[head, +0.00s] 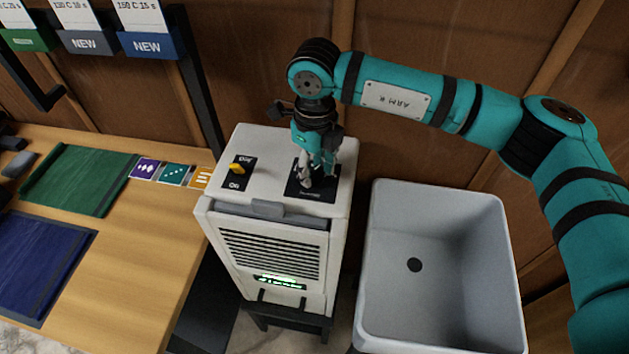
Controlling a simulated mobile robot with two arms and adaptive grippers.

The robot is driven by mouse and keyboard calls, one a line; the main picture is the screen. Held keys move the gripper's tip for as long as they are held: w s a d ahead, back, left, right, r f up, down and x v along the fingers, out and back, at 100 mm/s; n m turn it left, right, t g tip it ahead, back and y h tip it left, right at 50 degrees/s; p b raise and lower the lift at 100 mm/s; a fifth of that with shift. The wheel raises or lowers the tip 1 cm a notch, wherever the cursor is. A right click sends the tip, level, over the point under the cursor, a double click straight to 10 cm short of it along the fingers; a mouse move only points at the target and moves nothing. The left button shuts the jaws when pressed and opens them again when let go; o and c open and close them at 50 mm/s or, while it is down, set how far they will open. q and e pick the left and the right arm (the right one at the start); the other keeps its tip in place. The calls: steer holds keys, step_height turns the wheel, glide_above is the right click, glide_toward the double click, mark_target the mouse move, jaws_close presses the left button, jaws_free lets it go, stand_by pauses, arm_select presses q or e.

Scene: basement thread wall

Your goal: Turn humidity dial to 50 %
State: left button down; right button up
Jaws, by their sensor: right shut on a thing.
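The white dehumidifier (285,231) stands on a dark stand, with a vent grille and a small green-lit display (279,281) on its front. I cannot read the display. On its top a dark square dial plate (313,195) sits at the right, and a yellow switch (237,168) on a black plate sits at the left. My right gripper (320,180) points down over the dial plate and is shut on the humidity dial. The fingers hide the dial and most of its markings, so its setting cannot be read. My left gripper is not in view.
A grey sink (489,290) with a dark drain stands right of the dehumidifier. A wooden table at the left holds a green mat (85,180), a blue mat (40,262) and small cards (174,174). Labelled bins (148,46) hang above on the wall.

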mark_target(315, 171)
steer(key=n+b, duration=0.3)
steer(key=b, duration=0.1)
steer(key=shift+w+f, duration=0.1)
steer(key=shift+f, duration=0.1)
steer(key=shift+r+n+b, duration=0.25)
steer(key=shift+n+b, duration=0.95)
steer(key=shift+n, duration=0.1)
steer(key=o, duration=1.2)
steer(key=shift+c, duration=0.2)
steer(key=shift+r, duration=0.25)
step_height(315, 171, up, 12)
steer(key=shift+f, duration=0.2)
